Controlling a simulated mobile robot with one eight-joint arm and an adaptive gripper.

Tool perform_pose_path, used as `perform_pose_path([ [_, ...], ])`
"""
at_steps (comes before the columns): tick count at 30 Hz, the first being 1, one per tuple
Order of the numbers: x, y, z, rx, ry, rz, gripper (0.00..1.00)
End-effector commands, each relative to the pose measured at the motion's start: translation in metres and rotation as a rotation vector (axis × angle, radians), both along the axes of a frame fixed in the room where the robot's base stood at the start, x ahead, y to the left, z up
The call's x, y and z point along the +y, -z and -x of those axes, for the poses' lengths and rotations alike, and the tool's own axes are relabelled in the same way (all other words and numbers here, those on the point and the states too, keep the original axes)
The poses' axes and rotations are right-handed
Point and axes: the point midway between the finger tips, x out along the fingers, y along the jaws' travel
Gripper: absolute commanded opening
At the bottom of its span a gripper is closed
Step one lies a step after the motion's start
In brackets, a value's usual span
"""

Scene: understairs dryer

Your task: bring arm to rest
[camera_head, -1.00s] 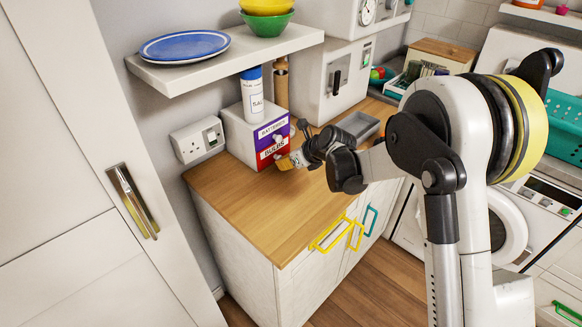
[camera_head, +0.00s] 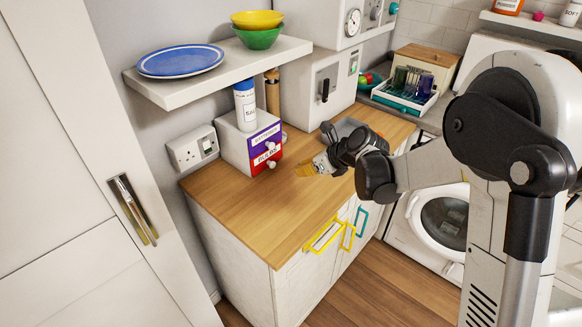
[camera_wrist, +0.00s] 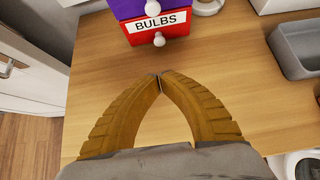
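My gripper (camera_head: 308,169) is above the wooden counter (camera_head: 225,204), in front of the small drawer box with a purple drawer (camera_head: 265,135) and a red drawer labelled BULBS (camera_head: 266,158). In the wrist view, the two tan ribbed fingers (camera_wrist: 160,78) meet at their tips with nothing between them. The red drawer (camera_wrist: 160,27) shows beyond the fingertips, with a gap of bare counter between. Both drawers look closed. My arm reaches in from the right of the head view.
A grey tray (camera_wrist: 295,50) stands to the right on the counter. A white shelf (camera_head: 220,75) with a blue plate (camera_head: 180,61) and bowls (camera_head: 258,30) hangs above the drawer box. A yellow handle (camera_head: 323,235) juts from the cabinet front. A round-doored machine (camera_head: 440,222) stands at right.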

Motion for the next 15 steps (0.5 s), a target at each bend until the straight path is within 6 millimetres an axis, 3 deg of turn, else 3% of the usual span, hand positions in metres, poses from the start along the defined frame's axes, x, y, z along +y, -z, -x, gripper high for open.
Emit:
perform_pose_path([
  [9,-0.010,-0.014,0.010,-0.022,-0.021,0.026,0.00],
  [11,-0.016,-0.023,0.016,-0.059,-0.057,0.070,0.00],
  [15,-0.043,-0.057,0.048,-0.212,-0.223,0.274,0.00],
])
